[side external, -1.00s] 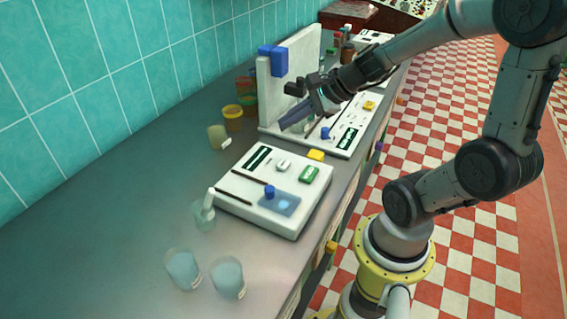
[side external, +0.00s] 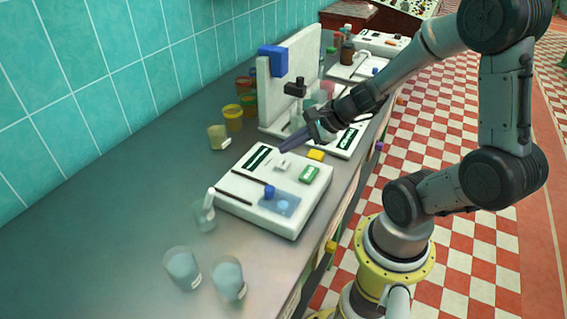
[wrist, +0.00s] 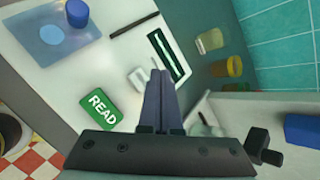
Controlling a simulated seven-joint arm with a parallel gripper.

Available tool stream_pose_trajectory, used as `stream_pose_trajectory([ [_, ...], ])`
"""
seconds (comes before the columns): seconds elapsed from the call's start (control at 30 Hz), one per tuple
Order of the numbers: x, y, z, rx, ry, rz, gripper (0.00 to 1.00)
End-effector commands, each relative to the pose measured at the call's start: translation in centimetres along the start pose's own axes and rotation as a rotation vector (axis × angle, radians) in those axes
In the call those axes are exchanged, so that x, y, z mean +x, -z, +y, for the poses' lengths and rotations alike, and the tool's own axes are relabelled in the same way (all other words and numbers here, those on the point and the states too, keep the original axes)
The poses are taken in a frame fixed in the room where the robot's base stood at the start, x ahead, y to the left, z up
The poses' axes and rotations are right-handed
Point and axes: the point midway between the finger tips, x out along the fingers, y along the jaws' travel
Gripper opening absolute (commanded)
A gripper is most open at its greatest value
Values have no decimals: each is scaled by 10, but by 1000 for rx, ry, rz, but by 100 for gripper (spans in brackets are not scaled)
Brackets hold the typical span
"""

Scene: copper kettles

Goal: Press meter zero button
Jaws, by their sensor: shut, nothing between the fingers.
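The near meter (side external: 285,222) is a white, slightly sloped box on the bench. It has a dark display window (side external: 257,157), a small white button (side external: 284,167) and a green button (side external: 309,174). In the wrist view the green button (wrist: 101,106) reads "READ", and the white button (wrist: 139,78) lies just left of my fingertips. I cannot read a zero label on it. My gripper (side external: 283,150) is shut and empty, its dark fingers pointing down over the meter's back part. In the wrist view the fingertips (wrist: 158,73) are between the white button and display (wrist: 168,55); contact cannot be told.
A yellow block (side external: 316,155) is at the meter's back right edge. A second white instrument (side external: 345,147) stands behind.

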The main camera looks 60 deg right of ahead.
Motion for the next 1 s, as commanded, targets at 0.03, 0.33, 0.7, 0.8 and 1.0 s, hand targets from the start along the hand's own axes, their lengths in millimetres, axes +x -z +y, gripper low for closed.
stream_pose_trajectory([
  [0.03,3,2,3,1,-1,0,0],
  [0.33,12,9,9,-1,0,1,0],
  [0.7,12,9,9,0,0,0,0],
  [0.8,12,9,9,0,0,0,0],
  [1.0,12,9,9,0,0,0,0],
])
